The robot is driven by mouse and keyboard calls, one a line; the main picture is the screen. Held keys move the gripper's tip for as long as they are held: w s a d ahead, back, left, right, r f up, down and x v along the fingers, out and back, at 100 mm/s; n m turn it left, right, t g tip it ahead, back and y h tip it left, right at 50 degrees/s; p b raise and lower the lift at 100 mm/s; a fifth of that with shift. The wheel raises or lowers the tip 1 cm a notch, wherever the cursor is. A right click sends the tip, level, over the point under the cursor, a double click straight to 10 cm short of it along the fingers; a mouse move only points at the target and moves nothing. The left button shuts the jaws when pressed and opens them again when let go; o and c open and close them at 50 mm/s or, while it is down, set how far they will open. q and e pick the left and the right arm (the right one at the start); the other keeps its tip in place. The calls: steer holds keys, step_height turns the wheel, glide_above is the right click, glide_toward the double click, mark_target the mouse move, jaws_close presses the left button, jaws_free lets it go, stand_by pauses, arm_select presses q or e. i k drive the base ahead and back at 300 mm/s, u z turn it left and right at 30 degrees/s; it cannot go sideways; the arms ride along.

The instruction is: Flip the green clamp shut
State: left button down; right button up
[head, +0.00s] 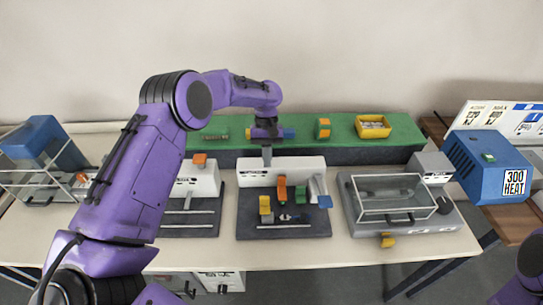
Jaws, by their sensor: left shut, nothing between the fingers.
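A small green piece (300,194), which looks like the green clamp, stands on the dark middle fixture (250,228). It is between an orange upright piece (282,188) and a grey part with a blue tab (325,201). It is too small to tell whether it is open or shut. My left gripper (267,162) points down behind these pieces, over the back of the fixture's white block. It is shut and empty, apart from the green piece. Only a bit of my right arm shows at the lower right corner; its gripper is out of view.
A yellow piece (265,206) stands left of the orange one. A similar dark fixture (190,222) is on the left, and a clear-lidded grey machine (440,222) on the right. A green shelf (345,131) with a yellow bin (372,127) runs behind. A blue heat box (465,165) is far right.

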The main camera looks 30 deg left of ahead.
mark_target(300, 197)
steer(key=k, duration=1)
